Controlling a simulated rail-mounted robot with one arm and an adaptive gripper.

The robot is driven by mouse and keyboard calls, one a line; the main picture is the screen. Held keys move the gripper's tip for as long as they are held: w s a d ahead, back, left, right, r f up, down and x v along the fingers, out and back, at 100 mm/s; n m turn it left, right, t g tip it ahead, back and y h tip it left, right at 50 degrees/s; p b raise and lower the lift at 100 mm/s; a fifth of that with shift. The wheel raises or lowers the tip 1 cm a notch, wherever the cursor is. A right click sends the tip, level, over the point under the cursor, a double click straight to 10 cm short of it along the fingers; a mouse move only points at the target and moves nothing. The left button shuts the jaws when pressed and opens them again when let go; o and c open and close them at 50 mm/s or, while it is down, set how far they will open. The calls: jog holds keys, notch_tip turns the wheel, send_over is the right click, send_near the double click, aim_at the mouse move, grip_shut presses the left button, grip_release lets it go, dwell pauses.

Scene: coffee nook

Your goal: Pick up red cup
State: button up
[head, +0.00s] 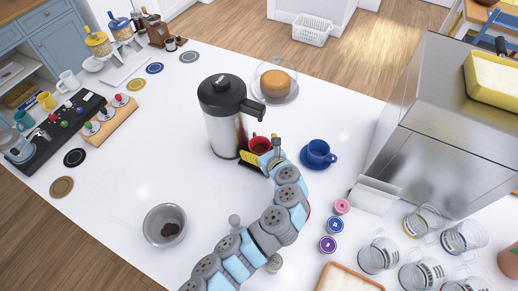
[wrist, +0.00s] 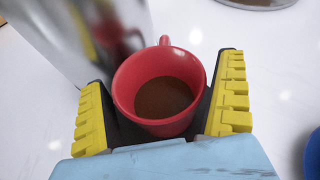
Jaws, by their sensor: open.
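The red cup (head: 260,145) stands on the white counter beside the silver and black coffee dispenser (head: 222,125). In the wrist view the red cup (wrist: 160,90) holds brown liquid, and its handle points away from me. My gripper (head: 257,158) is at the cup, with its yellow-padded fingers (wrist: 163,105) open on either side of it. A gap shows between the cup and the right finger; contact on the left is hard to tell. In the head view my arm and a finger hide the cup's lower part.
The dispenser stands close on the left of the cup. A blue cup on a saucer (head: 318,154) is to the right. A cake under a glass cover (head: 276,83) is behind. Several glass mugs (head: 379,255) stand at the lower right.

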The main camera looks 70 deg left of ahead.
aim_at(259, 140)
jog(key=c, duration=1.2)
jog(key=shift+r, duration=0.45)
notch_tip(259, 140, up, 3)
jog(key=shift+f, duration=0.2)
jog(key=s+d+r+p, duration=0.4)
jog(key=d, duration=0.1)
jog(key=s+d+r+p, duration=0.4)
jog(key=s+d+r, duration=0.1)
jog(key=shift+s+d+r, duration=0.15)
jog(key=shift+d+r, duration=0.05)
jog(key=shift+r, duration=0.1)
